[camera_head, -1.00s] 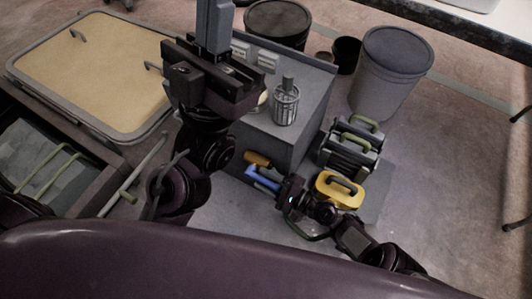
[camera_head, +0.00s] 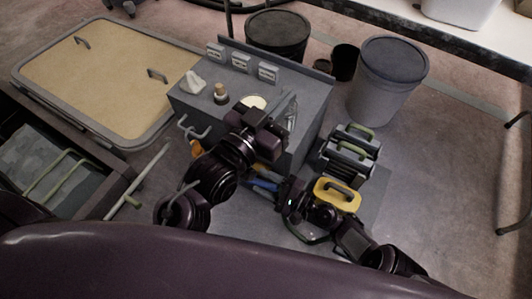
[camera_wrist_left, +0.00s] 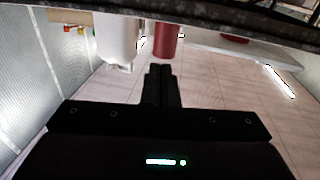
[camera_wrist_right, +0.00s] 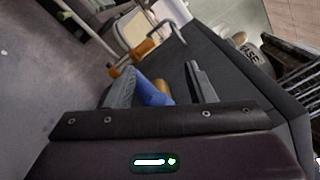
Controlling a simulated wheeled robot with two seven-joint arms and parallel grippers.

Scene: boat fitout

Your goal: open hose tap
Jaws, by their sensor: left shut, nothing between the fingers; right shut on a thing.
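The grey cabinet (camera_head: 205,103) stands in the middle of the head view. At its front is a blue handle (camera_head: 264,185), with an orange handle partly hidden above it. My right gripper (camera_head: 279,188) is at the blue handle. In the right wrist view the blue handle (camera_wrist_right: 152,93) lies between my right fingers, and an orange fitting (camera_wrist_right: 143,49) sits just beyond. My left gripper (camera_head: 268,125) is over the front of the cabinet, covering part of it. In the left wrist view its fingers (camera_wrist_left: 160,70) are together and empty. I cannot tell which fitting is the hose tap.
A grey bin (camera_head: 392,75) is at the back right. Small items and sockets (camera_head: 240,61) are on the cabinet top. A sand-coloured panel (camera_head: 95,75) lies left.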

